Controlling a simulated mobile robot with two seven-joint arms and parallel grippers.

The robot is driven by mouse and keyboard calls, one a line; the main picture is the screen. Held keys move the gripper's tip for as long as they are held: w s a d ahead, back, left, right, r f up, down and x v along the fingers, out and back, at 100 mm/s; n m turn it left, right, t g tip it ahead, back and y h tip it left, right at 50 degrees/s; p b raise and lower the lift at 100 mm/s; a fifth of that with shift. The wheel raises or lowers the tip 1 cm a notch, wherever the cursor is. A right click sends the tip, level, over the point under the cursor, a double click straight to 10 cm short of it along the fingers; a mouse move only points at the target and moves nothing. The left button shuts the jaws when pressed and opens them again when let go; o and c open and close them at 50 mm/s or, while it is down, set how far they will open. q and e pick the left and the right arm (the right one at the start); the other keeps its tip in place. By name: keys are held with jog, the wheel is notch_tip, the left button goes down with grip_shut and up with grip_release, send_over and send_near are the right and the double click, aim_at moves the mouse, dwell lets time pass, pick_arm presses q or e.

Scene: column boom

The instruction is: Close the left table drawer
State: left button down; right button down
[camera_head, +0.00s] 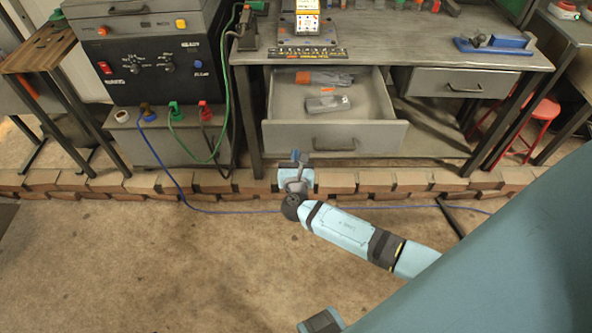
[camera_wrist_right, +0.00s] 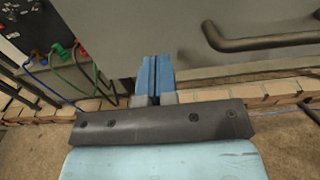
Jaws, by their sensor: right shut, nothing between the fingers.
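The left table drawer (camera_head: 336,135) is pulled out from under the grey workbench (camera_head: 420,55). Its inside shows, with a grey and orange tool (camera_head: 322,78) and a grey item (camera_head: 327,103) lying in it. A dark bar handle (camera_head: 334,144) is on its front. My right gripper (camera_head: 295,158) is shut and empty, low in front of the drawer and left of the handle. In the right wrist view the blue fingers (camera_wrist_right: 153,75) are together before the grey drawer front (camera_wrist_right: 205,60), with the handle (camera_wrist_right: 260,42) to the right. I cannot tell whether they touch it. My left gripper is not identifiable.
The right drawer (camera_head: 460,83) is shut. A control box (camera_head: 150,65) with cables stands left of the bench. A low brick edging (camera_head: 370,181) and a blue cable (camera_head: 240,211) run across the floor. A red stool (camera_head: 535,125) stands at right.

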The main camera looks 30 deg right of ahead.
aim_at(296, 142)
jog(key=shift+x, duration=1.8)
pick_arm(q)
jog(key=shift+a+f, duration=0.1)
jog(key=shift+a, duration=0.1)
jog(key=shift+d, duration=0.1)
pick_arm(e)
jog(key=shift+w, duration=0.1)
